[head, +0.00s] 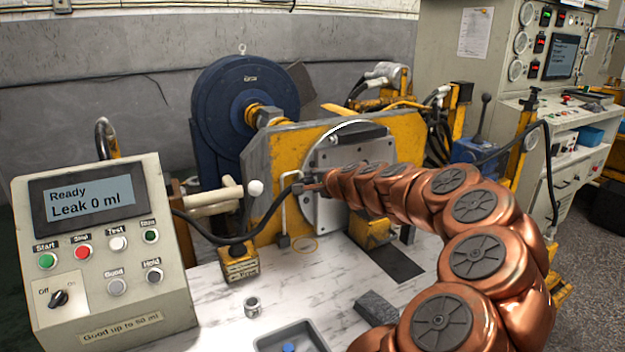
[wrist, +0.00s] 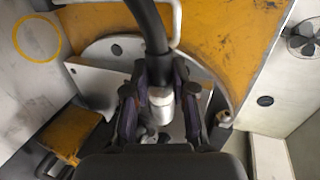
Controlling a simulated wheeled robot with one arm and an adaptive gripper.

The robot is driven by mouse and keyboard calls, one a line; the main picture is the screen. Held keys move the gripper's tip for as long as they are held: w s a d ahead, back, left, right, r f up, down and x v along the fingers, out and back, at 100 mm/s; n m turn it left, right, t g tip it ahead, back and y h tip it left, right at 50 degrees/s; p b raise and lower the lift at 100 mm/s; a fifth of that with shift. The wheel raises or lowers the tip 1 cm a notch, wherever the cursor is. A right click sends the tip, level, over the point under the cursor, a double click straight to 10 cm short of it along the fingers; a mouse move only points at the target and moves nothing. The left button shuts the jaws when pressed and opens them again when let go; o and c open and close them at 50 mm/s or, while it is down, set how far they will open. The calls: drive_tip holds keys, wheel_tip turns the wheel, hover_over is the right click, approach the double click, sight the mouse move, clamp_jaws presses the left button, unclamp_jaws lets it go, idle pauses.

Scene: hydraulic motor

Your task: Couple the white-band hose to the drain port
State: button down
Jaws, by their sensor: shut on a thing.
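My gripper (head: 308,188) is in front of the grey motor plate in the head view. In the wrist view my gripper (wrist: 160,105) is shut on the end of a black hose (wrist: 147,25), with a finger on each side. A pale band (wrist: 161,98) shows on the hose end between the fingers. The hose (head: 240,238) loops left behind the control box in the head view. The round grey motor plate (head: 322,212) is mounted on the yellow frame. Metal parts show just beyond the hose end, but I cannot tell the drain port or whether they touch.
A control box (head: 100,250) reads "Ready, Leak 0 ml" at the left. A small metal fitting (head: 252,307) and a grey tray (head: 262,345) are on the white bench (head: 205,285). A grey block (head: 377,308) lies close to my arm. A bent pale rod (head: 284,210) stands near the gripper.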

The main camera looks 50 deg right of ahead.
wheel_tip(320, 180, down, 8)
drive_tip(key=b, duration=0.5)
idle(0.5)
drive_tip(key=shift+d, duration=0.1)
drive_tip(key=s+d+b, duration=0.1)
drive_tip(key=s+d, duration=0.1)
drive_tip(key=d, duration=0.5)
drive_tip(key=shift+s+d, duration=0.2)
idle(0.7)
drive_tip(key=shift+s+d+r, duration=0.1)
drive_tip(key=shift+s+d, duration=0.05)
drive_tip(key=shift+d, duration=0.35)
drive_tip(key=shift+s+d, duration=0.15)
drive_tip(key=shift+d, duration=0.35)
idle(1.3)
drive_tip(key=c, duration=0.9)
unclamp_jaws()
drive_tip(key=shift+s, duration=0.15)
drive_tip(key=shift+p+v, duration=0.3)
drive_tip(key=shift+v, duration=3.05)
